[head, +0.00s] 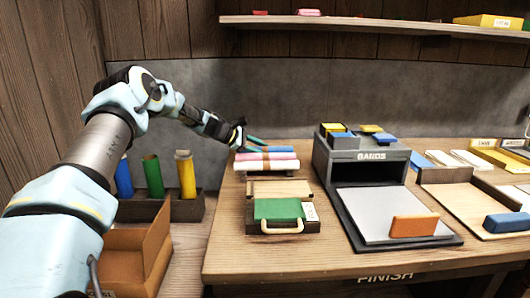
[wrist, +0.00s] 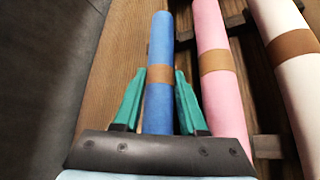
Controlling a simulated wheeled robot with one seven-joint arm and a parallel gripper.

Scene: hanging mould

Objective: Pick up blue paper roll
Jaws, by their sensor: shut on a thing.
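The blue paper roll (head: 268,149) lies at the back of a small wooden rack on the bench, with a brown band around its middle. It runs lengthwise away from my gripper in the wrist view (wrist: 160,45). My gripper (wrist: 160,74) has its two green fingers on either side of the roll near the band, shut on it. In the head view my gripper (head: 248,141) is at the roll's left end. The roll looks level and close to the rack; I cannot tell whether it touches it.
A pink roll (wrist: 213,60) lies close beside the blue one, then a white roll (wrist: 292,60). A green-topped case (head: 280,209) stands in front. Upright blue, green and yellow rolls stand in a holder (head: 188,207) at left. The grey wall (wrist: 45,60) is close behind.

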